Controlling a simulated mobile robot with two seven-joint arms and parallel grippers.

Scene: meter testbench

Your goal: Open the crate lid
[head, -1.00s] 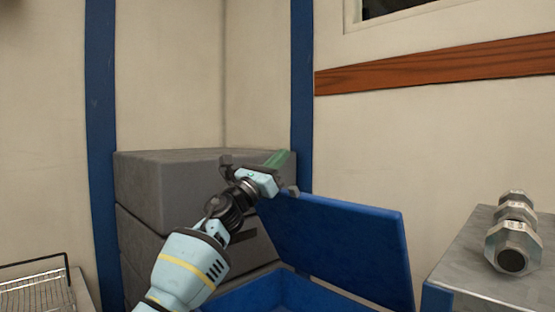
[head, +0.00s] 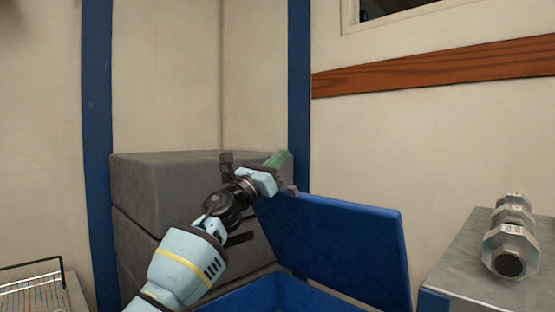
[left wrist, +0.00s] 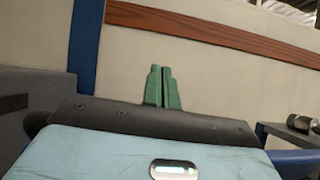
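The blue crate (head: 262,296) stands at the bottom centre of the head view, only partly in frame. Its blue lid (head: 335,250) is raised and tilted steeply. My left gripper (head: 278,159) is at the lid's upper left corner, its green fingers above the lid's top edge. In the left wrist view the two green fingers (left wrist: 162,88) are side by side, shut, with nothing seen between them. I cannot tell whether the gripper body touches the lid. My right gripper is not in view.
Grey stacked boxes (head: 180,185) stand behind and left of my arm, by the wall. A grey table with a metal dumbbell-like part (head: 510,245) is at right. A wire rack (head: 38,290) is at lower left. A wooden rail (head: 430,68) runs along the wall.

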